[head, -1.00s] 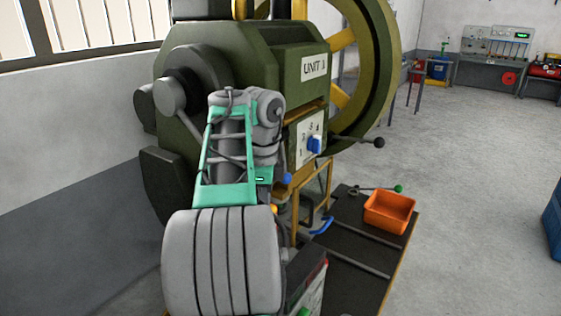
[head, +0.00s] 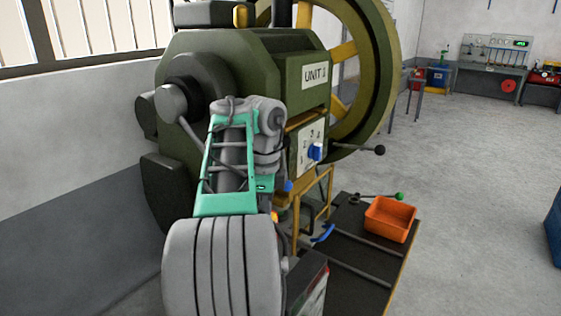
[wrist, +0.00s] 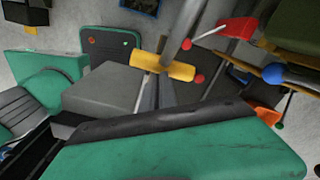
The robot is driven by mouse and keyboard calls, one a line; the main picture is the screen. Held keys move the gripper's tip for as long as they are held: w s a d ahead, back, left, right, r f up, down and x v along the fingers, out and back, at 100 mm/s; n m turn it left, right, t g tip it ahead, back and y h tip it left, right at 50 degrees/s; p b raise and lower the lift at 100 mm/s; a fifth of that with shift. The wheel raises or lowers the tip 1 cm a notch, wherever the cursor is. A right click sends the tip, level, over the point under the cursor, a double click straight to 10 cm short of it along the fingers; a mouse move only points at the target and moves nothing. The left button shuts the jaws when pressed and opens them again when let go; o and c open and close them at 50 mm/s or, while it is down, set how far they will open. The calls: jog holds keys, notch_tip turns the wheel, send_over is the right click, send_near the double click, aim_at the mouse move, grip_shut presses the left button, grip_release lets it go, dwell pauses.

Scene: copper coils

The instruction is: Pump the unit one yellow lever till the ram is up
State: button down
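The unit one machine (head: 235,65) is a large dark green press with a "UNIT 1" label. In the wrist view a yellow grip (wrist: 150,65) sits across a grey rod, likely the yellow lever. In the head view only a small yellow-orange bit (head: 275,216) shows beside my arm, which hides most of that area. In the wrist view a green part with a black edge, likely of my gripper, fills the bottom, close to the yellow grip. I cannot make out two fingertips or whether they touch the grip. I cannot identify the ram.
An orange bin (head: 390,219) stands on a dark low bench (head: 345,265) to the right. A black-knobbed lever (head: 379,150) and a blue knob (head: 315,151) stick out from the machine.

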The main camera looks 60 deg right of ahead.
jog(key=s+r+p, duration=0.5)
jog(key=r+p, duration=0.5)
jog(key=r, duration=0.1)
jog(key=shift+s+a+r+p, duration=0.15)
jog(key=shift+s+a+p, duration=0.2)
jog(key=shift+a, duration=0.05)
jog(key=shift+r, duration=0.1)
notch_tip(320, 180, up, 7)
jog(key=p, duration=0.7)
